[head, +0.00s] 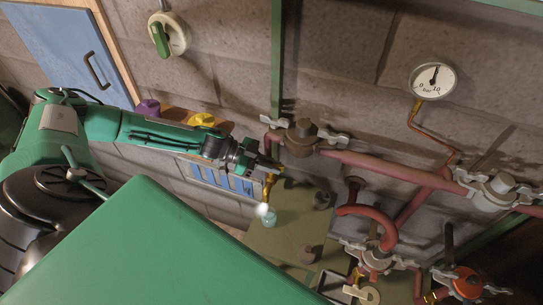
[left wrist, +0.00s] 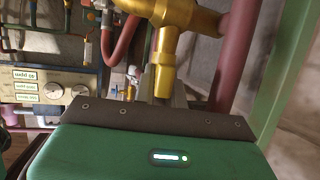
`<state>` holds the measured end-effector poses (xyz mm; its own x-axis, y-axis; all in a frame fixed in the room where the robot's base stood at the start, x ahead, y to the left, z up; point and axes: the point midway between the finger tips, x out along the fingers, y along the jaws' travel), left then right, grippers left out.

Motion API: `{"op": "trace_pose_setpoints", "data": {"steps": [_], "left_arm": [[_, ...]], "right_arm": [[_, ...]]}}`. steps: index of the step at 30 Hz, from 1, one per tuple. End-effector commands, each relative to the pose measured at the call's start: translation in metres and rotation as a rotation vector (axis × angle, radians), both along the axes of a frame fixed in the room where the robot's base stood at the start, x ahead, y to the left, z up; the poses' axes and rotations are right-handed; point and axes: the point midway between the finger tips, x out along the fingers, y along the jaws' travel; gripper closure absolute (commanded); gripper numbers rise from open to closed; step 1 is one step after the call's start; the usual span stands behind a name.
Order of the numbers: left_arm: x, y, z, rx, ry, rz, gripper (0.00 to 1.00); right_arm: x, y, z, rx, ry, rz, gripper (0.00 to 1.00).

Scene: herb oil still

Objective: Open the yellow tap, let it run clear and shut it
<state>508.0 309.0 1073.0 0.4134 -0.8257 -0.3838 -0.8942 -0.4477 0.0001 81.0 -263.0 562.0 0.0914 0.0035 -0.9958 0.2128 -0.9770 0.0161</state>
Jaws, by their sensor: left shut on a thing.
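The yellow tap (head: 268,187) is a brass-coloured fitting on the red pipework, with its spout pointing down. In the left wrist view its brass body (left wrist: 168,45) is large and close, directly in front of my jaws. My left gripper (head: 268,165) reaches in from the left and is shut on part of the tap (left wrist: 163,85). The gripped part is mostly hidden between the fingers, so how far the tap is turned cannot be told. A bright white patch (head: 263,210) shows under the spout, just above a small blue-green vessel (head: 270,219). My right gripper is out of view.
Red pipes (head: 375,163) with clamps run along the block wall to the right. A pressure gauge (head: 433,80) hangs above them. A green-handled switch (head: 160,38) is at the top. Purple (head: 148,107) and yellow (head: 203,119) objects sit on a ledge behind my arm.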

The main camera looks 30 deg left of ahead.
Motion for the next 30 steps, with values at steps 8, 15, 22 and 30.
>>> {"op": "trace_pose_setpoints", "data": {"steps": [8, 15, 22, 30], "left_arm": [[0.0024, 0.0001, 0.0021, 0.0, -0.004, -0.158, 1.0], [0.0013, -0.0002, 0.0013, -0.001, -0.002, -0.244, 1.0], [0.001, -0.0006, 0.0013, -0.002, -0.003, -0.272, 1.0], [0.0008, -0.0009, 0.0014, -0.003, -0.004, -0.274, 1.0]], "right_arm": [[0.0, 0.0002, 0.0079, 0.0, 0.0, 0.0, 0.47], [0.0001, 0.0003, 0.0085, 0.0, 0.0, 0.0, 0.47], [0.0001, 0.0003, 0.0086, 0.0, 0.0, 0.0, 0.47], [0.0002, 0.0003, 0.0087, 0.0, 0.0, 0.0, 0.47]]}}
